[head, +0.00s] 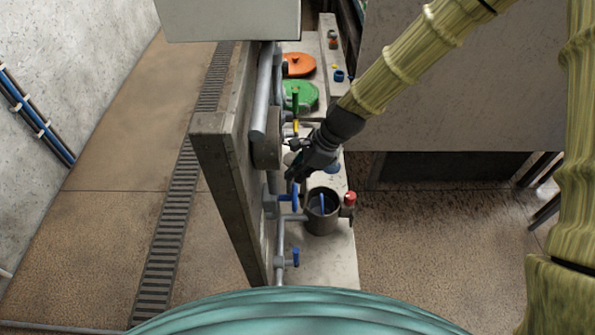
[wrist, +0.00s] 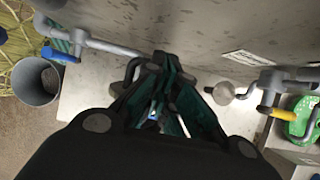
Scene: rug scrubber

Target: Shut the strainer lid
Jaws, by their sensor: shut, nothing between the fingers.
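My gripper (head: 294,170) is shut and empty, beside the upright grey panel and above the pale ledge. In the wrist view its dark green fingers (wrist: 168,72) point toward a grey wall surface, close to a black looped handle (wrist: 134,70). I cannot tell whether they touch that handle. No part is clearly recognisable as the strainer lid. A dark grey rounded piece (head: 267,151) beside the pipe, left of my gripper, may be it. An open-topped dark pot (head: 322,222) stands nearer on the ledge. It also shows in the wrist view (wrist: 38,82).
The upright panel (head: 228,185) with pipes borders my gripper on the left. Blue valve handles (head: 296,198), a red-topped fitting (head: 349,199), a green disc (head: 301,96) and an orange disc (head: 298,64) are along the ledge. Floor lies open to the right.

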